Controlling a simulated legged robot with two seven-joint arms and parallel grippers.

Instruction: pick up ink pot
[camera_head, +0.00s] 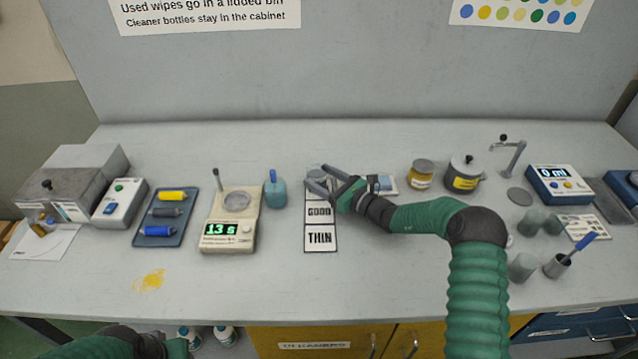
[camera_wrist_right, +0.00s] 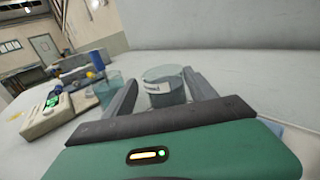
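My right gripper (camera_head: 318,182) reaches in from the right over the back of the card strip. Its fingers are apart. A small grey-teal pot (camera_wrist_right: 165,88) with a pale label shows between the fingers in the wrist view, and part of it shows in the head view (camera_head: 317,174). A gap shows on its left side; contact on the right is unclear. I cannot tell for sure that it is the ink pot. My left arm shows only at the bottom left of the head view; its gripper is out of view.
A teal bottle with a blue top (camera_head: 276,190) stands left of the gripper, beside a scale (camera_head: 231,222) reading 13 g. A yellow jar (camera_head: 421,174) and a lidded grey pot (camera_head: 463,176) stand to the right. The front middle of the bench is clear.

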